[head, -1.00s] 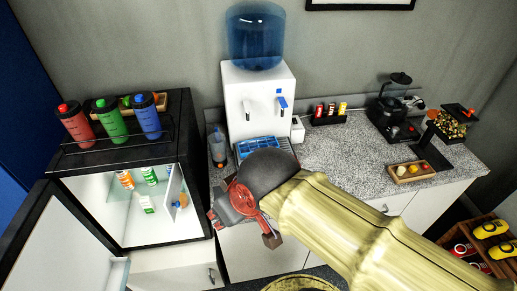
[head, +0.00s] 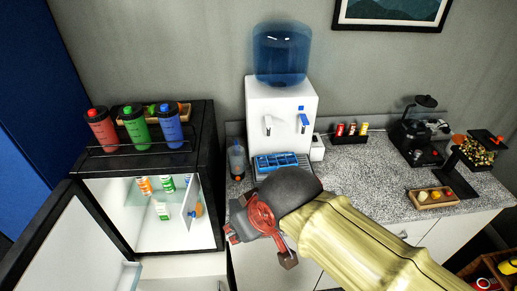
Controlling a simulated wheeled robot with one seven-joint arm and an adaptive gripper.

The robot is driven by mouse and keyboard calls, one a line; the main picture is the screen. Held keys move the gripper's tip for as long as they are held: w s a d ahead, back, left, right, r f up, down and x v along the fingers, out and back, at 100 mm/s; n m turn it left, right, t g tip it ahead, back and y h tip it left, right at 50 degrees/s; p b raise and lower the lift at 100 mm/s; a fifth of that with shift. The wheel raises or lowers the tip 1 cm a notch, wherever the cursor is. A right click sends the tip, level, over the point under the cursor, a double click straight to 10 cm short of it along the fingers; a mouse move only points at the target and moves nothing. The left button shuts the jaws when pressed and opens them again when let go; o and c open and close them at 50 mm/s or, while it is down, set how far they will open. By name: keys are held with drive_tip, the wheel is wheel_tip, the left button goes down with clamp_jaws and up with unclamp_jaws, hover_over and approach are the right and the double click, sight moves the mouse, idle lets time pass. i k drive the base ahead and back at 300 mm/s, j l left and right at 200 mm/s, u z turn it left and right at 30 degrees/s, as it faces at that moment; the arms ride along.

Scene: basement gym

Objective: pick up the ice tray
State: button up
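The blue ice tray (head: 276,161) sits at the foot of the white water dispenser (head: 280,110), on its drip area under the taps. Its cells face up. My gripper (head: 259,248) is in front of the counter, nearer to me and lower in the picture than the tray, and apart from it. Its red and grey finger parts point down and left. The wrist hides part of the counter front just below the tray. The view does not show clearly how far apart the fingertips are.
An open mini fridge (head: 148,213) with small bottles inside stands left, its door (head: 72,248) swung toward me. Three sports bottles (head: 137,126) stand on top. A clear bottle (head: 237,160) stands left of the dispenser. A coffee maker (head: 418,132) and a fruit tray (head: 431,197) are right.

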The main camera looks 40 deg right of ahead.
sight(269, 163)
drive_tip(key=l+u, duration=0.15)
drive_tip(key=l, duration=1.3)
